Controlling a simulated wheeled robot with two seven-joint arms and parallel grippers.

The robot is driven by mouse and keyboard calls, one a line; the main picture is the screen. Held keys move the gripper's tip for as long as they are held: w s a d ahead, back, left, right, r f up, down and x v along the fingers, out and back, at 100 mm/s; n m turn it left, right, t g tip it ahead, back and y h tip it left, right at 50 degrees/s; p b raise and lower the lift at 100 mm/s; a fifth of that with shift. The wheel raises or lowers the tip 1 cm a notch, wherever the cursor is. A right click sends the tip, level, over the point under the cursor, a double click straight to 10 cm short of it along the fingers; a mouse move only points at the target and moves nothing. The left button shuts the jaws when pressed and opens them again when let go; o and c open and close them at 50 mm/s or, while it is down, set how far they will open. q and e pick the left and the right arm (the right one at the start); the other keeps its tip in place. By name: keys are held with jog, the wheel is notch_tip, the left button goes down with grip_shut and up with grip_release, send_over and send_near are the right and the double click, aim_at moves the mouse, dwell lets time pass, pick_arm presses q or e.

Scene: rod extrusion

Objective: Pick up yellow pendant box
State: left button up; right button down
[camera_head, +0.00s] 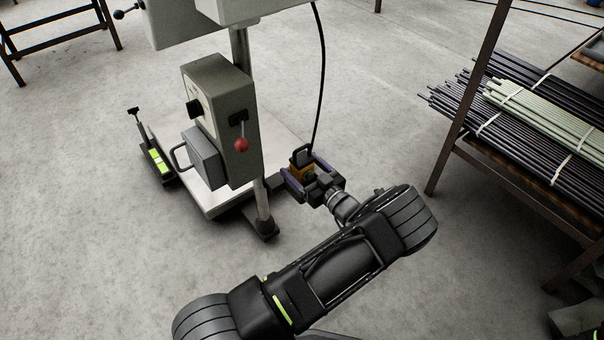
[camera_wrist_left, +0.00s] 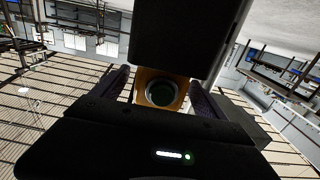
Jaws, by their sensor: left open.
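The yellow pendant box (camera_head: 299,158) hangs at the lower end of a black cable, beside the grey machine. My left gripper (camera_head: 304,172) is at the box, with one finger on each side of it. In the left wrist view the box (camera_wrist_left: 143,98) shows a dark round button on its near face and lies between the two purplish fingers (camera_wrist_left: 162,100). The jaws are open. Whether either finger touches the box cannot be told. Part of the box is hidden by the gripper. My right gripper is not in view.
The grey machine's control housing (camera_head: 222,110), with a red-knobbed lever, stands on a pale base plate (camera_head: 205,195) left of the gripper. The black cable (camera_head: 320,90) runs up above it. A rack of tied rods (camera_head: 520,130) stands at right. Floor between is clear.

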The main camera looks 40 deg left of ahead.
aim_at(302, 147)
pick_arm(q)
jog(key=c, duration=1.7)
notch_tip(302, 147, up, 10)
jog(key=p, duration=0.4)
